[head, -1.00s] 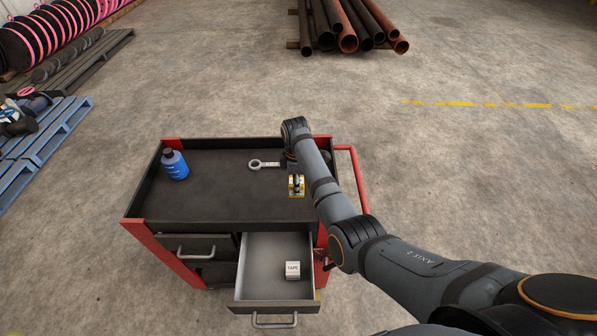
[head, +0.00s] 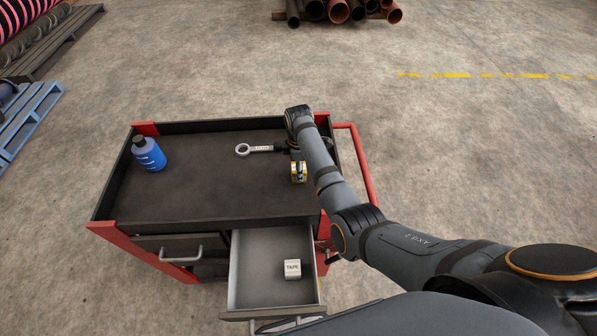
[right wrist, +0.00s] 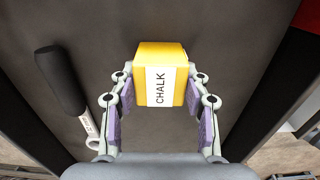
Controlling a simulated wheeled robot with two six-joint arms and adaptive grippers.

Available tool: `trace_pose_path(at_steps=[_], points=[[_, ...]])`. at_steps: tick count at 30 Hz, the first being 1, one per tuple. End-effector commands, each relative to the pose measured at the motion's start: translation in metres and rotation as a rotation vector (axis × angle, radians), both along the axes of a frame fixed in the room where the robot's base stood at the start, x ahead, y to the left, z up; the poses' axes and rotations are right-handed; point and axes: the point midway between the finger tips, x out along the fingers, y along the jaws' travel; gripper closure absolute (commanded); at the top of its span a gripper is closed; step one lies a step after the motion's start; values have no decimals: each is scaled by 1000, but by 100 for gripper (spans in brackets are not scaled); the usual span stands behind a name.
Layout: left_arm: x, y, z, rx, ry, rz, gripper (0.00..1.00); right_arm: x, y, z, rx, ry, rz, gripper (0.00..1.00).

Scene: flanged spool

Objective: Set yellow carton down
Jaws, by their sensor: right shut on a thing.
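The yellow carton (right wrist: 178,56), labelled CHALK, sits between the fingers of my right gripper (right wrist: 160,108) in the right wrist view. The gripper is shut on its two sides. In the head view my right gripper (head: 299,172) is over the right part of the cart's dark top tray (head: 210,190), with some yellow showing. I cannot tell whether the carton touches the tray. My left gripper is not in view.
A ring-ended wrench (head: 242,150) with a dark handle lies just left of the gripper. A blue bottle (head: 149,155) stands at the tray's left. An open drawer (head: 248,285) holds a white TAPE box (head: 292,269). The tray's middle is clear.

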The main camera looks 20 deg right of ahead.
Motion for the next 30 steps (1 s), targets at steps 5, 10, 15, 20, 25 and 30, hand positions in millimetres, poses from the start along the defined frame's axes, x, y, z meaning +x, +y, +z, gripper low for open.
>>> trace_pose_path(at_steps=[5, 10, 15, 20, 25, 30], points=[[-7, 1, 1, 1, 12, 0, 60, -1, 0, -1, 1, 4, 0, 100], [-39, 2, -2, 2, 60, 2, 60, -1, 0, -4, 0, 5, 0, 48], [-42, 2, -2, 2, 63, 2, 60, -1, 0, -4, 0, 4, 0, 31], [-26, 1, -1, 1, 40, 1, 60, -1, 0, -4, 1, 4, 0, 31], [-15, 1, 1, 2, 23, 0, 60, -1, 0, 2, 0, 2, 0, 31], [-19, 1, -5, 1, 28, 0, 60, 0, 0, 34, 1, -3, -1, 31]])
